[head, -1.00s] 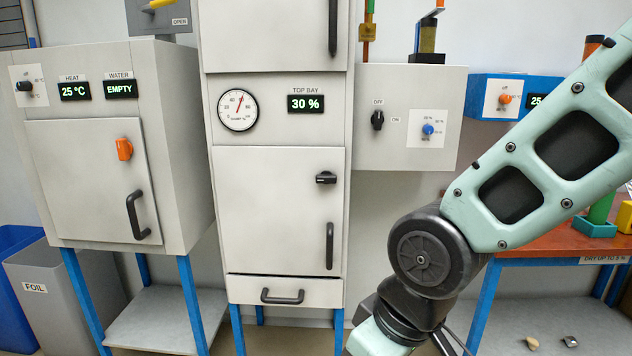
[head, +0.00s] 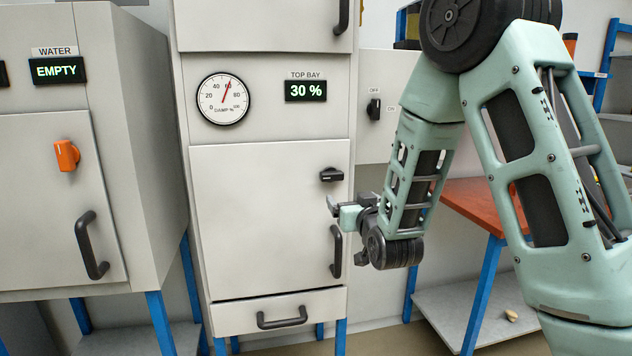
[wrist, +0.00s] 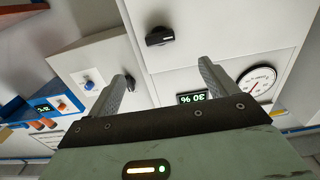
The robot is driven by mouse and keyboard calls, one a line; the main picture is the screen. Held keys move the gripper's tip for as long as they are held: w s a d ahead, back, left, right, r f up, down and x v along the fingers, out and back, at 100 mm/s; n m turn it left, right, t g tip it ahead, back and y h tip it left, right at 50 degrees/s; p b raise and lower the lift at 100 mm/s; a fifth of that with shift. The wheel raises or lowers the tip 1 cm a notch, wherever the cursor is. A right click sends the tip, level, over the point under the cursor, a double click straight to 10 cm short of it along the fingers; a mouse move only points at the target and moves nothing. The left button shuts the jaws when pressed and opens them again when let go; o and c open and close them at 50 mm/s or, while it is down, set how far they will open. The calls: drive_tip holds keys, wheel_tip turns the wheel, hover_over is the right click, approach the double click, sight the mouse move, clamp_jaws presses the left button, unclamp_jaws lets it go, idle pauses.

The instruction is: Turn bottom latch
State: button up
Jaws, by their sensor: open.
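The lower door (head: 262,230) of the tall grey middle cabinet carries a black latch (head: 331,174) near its upper right corner, with its knob lying about horizontal. The latch also shows in the wrist view (wrist: 159,36), where the scene appears upside down; it lies beyond my fingertips, between their lines. My gripper (head: 340,207) is just below the latch in the head view, near the top of the black door handle (head: 336,252). In the wrist view my gripper (wrist: 166,72) has its two fingers wide apart with nothing between them. The lower door looks closed.
Above the door are a round damp gauge (head: 223,99) and a display (head: 306,91) reading 30 %. A grey cabinet with an orange latch (head: 67,155) stands at left. A side box with a black switch (head: 374,109) and a red-topped table (head: 470,203) are at right.

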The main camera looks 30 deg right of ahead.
sight(333, 178)
drive_tip(key=p+x, duration=0.4)
drive_tip(key=x, duration=1.3)
drive_tip(key=shift+w, duration=0.15)
drive_tip(key=shift+f, duration=0.1)
drive_tip(key=c, duration=1)
